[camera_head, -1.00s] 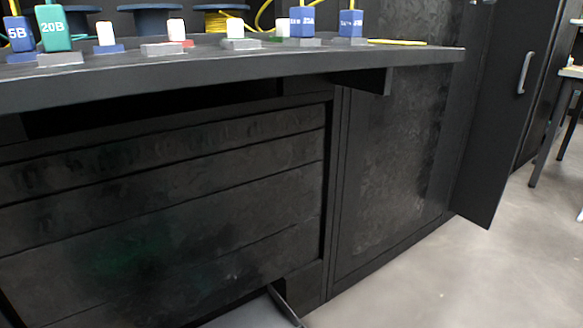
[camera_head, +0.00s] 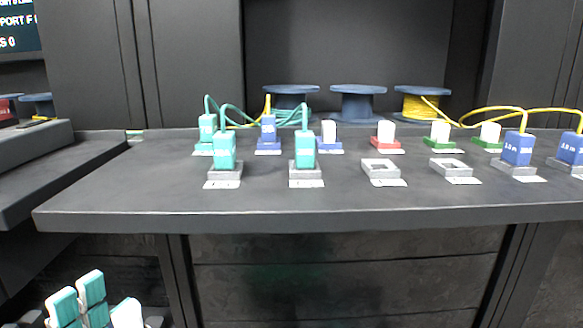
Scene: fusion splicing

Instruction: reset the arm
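My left gripper (camera_head: 84,300) shows at the bottom left, below the worktop's front edge. Its teal and white finger parts point up, close together, cut off by the picture's bottom edge. I see nothing held in it, but how far its fingers are apart cannot be told. My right gripper is not in view.
Two empty grey holders (camera_head: 381,169) sit near the front edge. White-topped plugs (camera_head: 387,131) stand behind in coloured bases. Cable spools (camera_head: 358,103) stand at the back. A lower side surface (camera_head: 62,168) lies at the left. Dark drawers (camera_head: 350,275) are under the worktop.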

